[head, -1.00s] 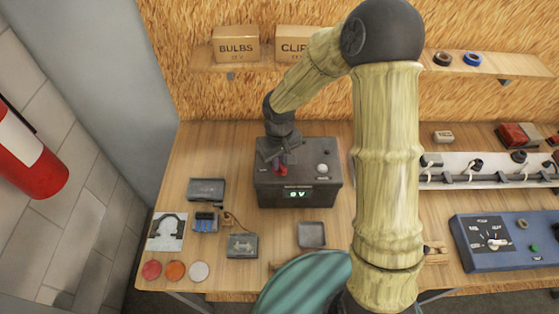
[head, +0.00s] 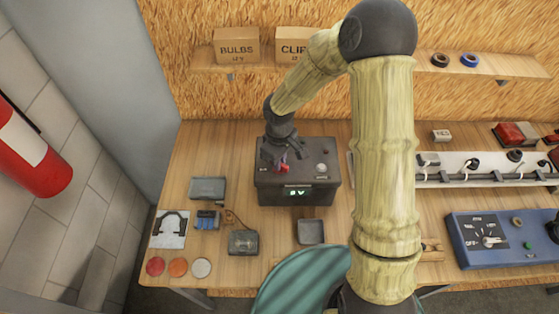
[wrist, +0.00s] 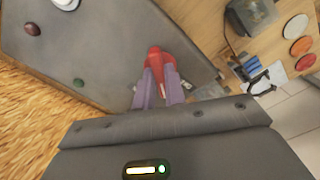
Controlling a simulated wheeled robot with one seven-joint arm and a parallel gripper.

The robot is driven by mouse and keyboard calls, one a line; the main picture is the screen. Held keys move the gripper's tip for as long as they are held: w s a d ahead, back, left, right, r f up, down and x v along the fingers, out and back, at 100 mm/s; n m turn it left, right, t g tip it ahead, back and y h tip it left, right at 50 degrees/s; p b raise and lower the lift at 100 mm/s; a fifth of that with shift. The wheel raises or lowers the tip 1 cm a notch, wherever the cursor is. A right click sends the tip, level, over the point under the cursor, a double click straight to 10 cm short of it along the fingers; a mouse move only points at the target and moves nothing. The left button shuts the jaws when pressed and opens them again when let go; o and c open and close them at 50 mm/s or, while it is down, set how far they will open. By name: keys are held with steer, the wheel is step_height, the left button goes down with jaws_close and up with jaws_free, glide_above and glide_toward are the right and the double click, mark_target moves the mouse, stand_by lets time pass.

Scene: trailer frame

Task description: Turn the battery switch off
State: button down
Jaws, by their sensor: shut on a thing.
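The dark grey battery box (head: 322,178) stands on the workbench, with a small lit green display (head: 298,192) on its front; its digit is too small to read surely. The red battery switch handle (head: 284,169) is on the left part of the box top, partly hidden by my gripper (head: 278,164). In the wrist view, my gripper (wrist: 160,80) is shut on the red handle (wrist: 155,58), a finger on either side. The handle's base and any marks beside it are mostly hidden.
A pale round knob (head: 322,167) is on the box top to the right. Small trays and coloured discs (head: 178,267) lie to the left and in front. A power strip (head: 480,168) and a blue panel (head: 500,240) are on the right. A shelf with cartons (head: 237,46) is behind.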

steer(key=shift+n+p, duration=1.1)
steer(key=shift+n, duration=1.2)
steer(key=shift+r+n+p, duration=0.1)
steer(key=shift+n+p, duration=0.4)
steer(key=shift+n, duration=0.1)
steer(key=shift+n+p, duration=0.4)
steer(key=shift+n, duration=0.5)
steer(key=c, duration=1.4)
jaws_free()
steer(key=shift+o, duration=0.2)
steer(key=shift+r+p, duration=2.6)
steer(key=shift+r, duration=0.35)
